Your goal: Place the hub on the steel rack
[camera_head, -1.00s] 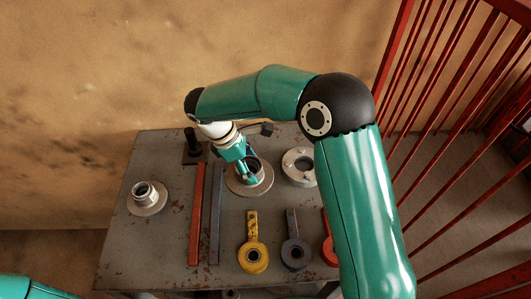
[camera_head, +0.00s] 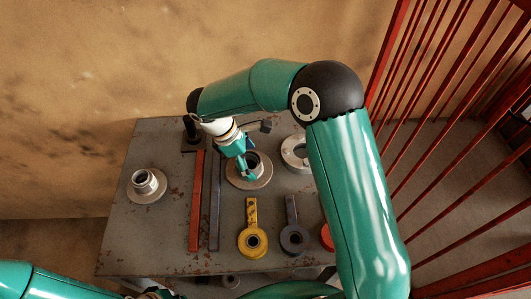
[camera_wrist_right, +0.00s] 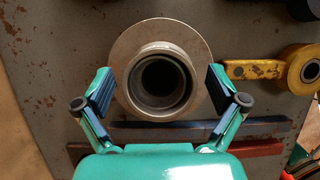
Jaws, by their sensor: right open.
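A grey flanged hub (camera_head: 262,181) lies flat on the worn metal table, with its round collar facing up. My right gripper (camera_head: 246,172) is over it from above. In the right wrist view the hub (camera_wrist_right: 161,30) sits between the open fingers (camera_wrist_right: 158,82), one on each side of its collar, with no clear contact. A second, similar hub (camera_head: 146,185) stands at the table's left side. My left arm shows at the bottom left, but its gripper is not visible. I cannot make out a steel rack in these views.
The table (camera_head: 160,235) also holds a red bar (camera_head: 197,205), a blue-grey bar (camera_head: 215,210), a yellow ringed arm (camera_head: 251,225), a dark ringed arm (camera_head: 293,225) and a pale ring (camera_head: 295,152). Red railings (camera_head: 440,110) stand at the right. The table's front left is clear.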

